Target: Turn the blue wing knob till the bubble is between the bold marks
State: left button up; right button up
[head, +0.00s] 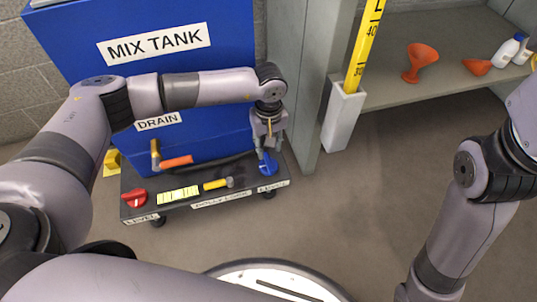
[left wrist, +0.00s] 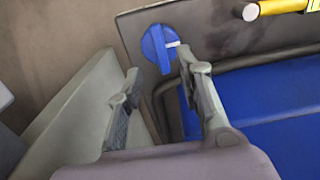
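The blue wing knob (head: 267,164) sits at the right end of the dark dolly deck, above a "LEVEL" label. It also shows in the left wrist view (left wrist: 156,48), just beyond my fingertips. My left gripper (head: 268,146) points down over this knob. Its fingers are apart in the left wrist view (left wrist: 157,65), with nothing held between them. Whether one finger touches the knob's edge I cannot tell. A yellow level vial (head: 178,195) with dark marks lies on the deck's front; its bubble is too small to make out. My right gripper is out of view.
A red wing knob (head: 135,197) sits at the deck's left end. A yellow-handled dolly lock (head: 217,184) lies between. The blue mix tank (head: 190,85), with an orange drain handle (head: 177,161), stands behind. A grey shelf (head: 440,85) holds an orange funnel (head: 420,60) and bottles.

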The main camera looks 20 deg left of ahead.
aim_at(269, 161)
pick_arm(q)
jog(key=shift+r, duration=2.6)
